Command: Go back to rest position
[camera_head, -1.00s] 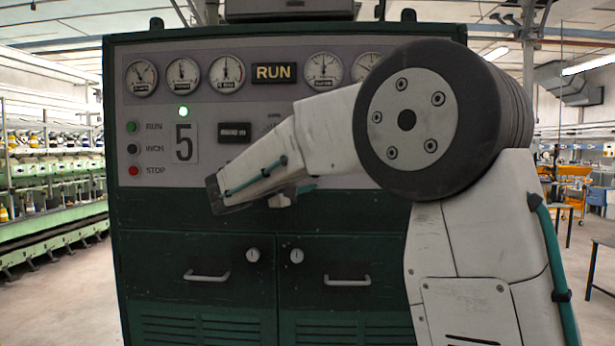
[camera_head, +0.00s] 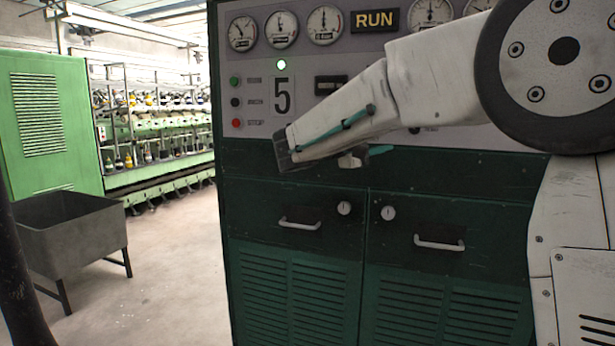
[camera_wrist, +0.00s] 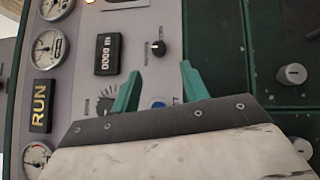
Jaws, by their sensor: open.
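My gripper (camera_wrist: 160,78) shows in the wrist view with its two teal fingers apart and nothing held between them. It is in front of the control panel, and a blue button (camera_wrist: 158,104) shows between the fingers. In the head view my pale arm reaches across the front of the dark green cabinet (camera_head: 300,255).
The cabinet has two doors with handles, one at the left (camera_head: 300,225) and one at the right (camera_head: 440,243). A grey bin on legs (camera_head: 75,235) stands at the left near a green machine (camera_head: 50,120). Bare floor (camera_head: 175,270) lies between bin and cabinet.

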